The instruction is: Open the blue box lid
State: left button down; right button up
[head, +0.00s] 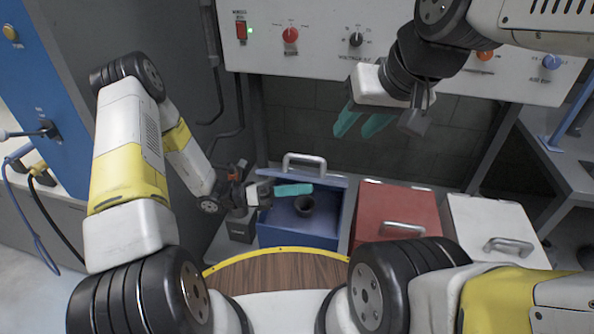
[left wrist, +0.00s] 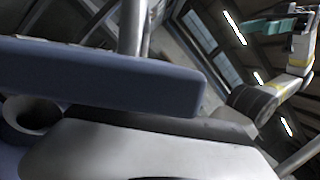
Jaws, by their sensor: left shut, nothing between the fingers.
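The blue box (head: 290,236) stands at the left of a row of boxes. Its lid (head: 331,182) is raised, with the metal handle (head: 304,158) on top, and the interior shows. My left gripper (head: 306,189) is shut and empty, in the opening just in front of the lid; contact cannot be told. My right gripper (head: 362,124) is open and empty, high above the boxes.
A red box (head: 393,208) and a white box (head: 490,222) with handles stand to the right, both shut. A control panel (head: 320,45) with knobs hangs above. A blue cabinet (head: 45,90) with cables is at the left. A round wooden top (head: 275,273) lies in front.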

pick_arm(q)
jog(key=w+d+r+n+t, duration=0.1)
jog(key=w+d+r+n, duration=0.2)
jog(key=w, duration=0.6)
jog(key=w+d+r+n+t+y, duration=0.1)
jog(key=w+d+r+n, duration=0.2)
jog(key=w+r+n, duration=0.5)
jog(key=shift+w+d+r+y, duration=0.15)
jog(key=shift+w+r+y, duration=0.2)
jog(key=shift+w, duration=0.9)
